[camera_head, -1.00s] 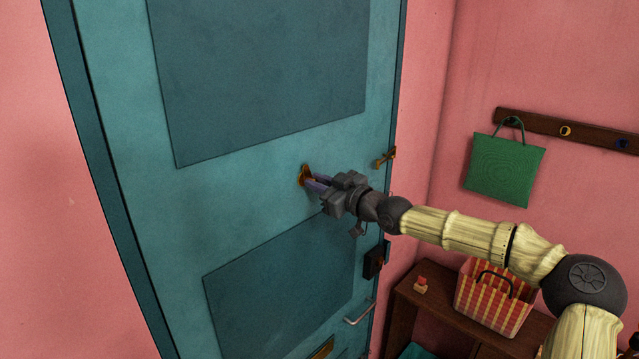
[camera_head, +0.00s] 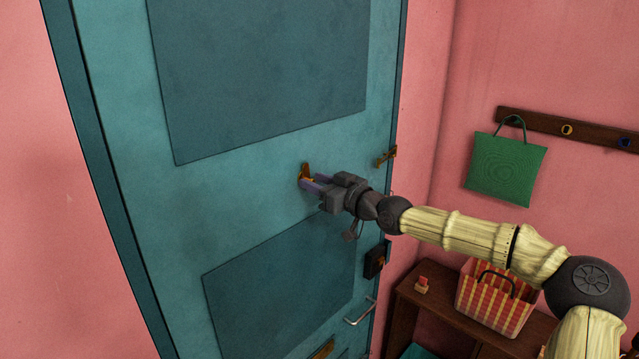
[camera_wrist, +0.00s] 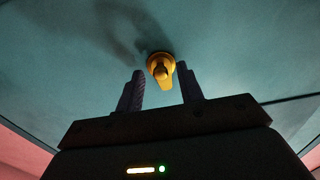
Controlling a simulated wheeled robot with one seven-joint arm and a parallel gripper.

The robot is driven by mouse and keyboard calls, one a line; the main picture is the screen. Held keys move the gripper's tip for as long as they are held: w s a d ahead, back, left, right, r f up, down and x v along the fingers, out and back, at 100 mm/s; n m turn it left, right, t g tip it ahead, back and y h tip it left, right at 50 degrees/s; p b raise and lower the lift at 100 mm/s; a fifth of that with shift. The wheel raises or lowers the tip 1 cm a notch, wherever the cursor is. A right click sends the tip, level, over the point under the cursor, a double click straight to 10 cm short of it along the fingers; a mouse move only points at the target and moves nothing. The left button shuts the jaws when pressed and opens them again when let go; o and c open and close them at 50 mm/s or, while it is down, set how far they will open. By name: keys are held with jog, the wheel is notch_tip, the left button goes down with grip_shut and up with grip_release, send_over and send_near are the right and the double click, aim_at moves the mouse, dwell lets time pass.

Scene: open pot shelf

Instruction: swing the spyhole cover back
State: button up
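The brass spyhole with its cover (camera_head: 305,170) is on the teal door (camera_head: 240,165), between the upper and lower panels. My gripper (camera_head: 311,182) is at its lower edge in the head view, with its fingers pointing at the door. In the wrist view, my gripper (camera_wrist: 161,84) shows two dark fingers standing apart. The brass cover (camera_wrist: 160,66) shows between and just beyond their tips, its narrow part pointing down into the gap. Neither finger clearly touches it. The fingers partly hide the cover in the head view, and I cannot tell how far it is turned.
A brass latch (camera_head: 386,156), a dark lock box (camera_head: 374,262) and a handle (camera_head: 360,312) are along the door's right side. A green bag (camera_head: 506,169) hangs from a hook rail. A striped basket (camera_head: 496,300) stands on a brown shelf (camera_head: 430,300) at the lower right.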

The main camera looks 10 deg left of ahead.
jog(key=shift+a, duration=0.1)
jog(key=b+v, duration=0.7)
jog(key=v, duration=1)
jog(key=shift+s+d, duration=0.15)
jog(key=shift+d, duration=0.1)
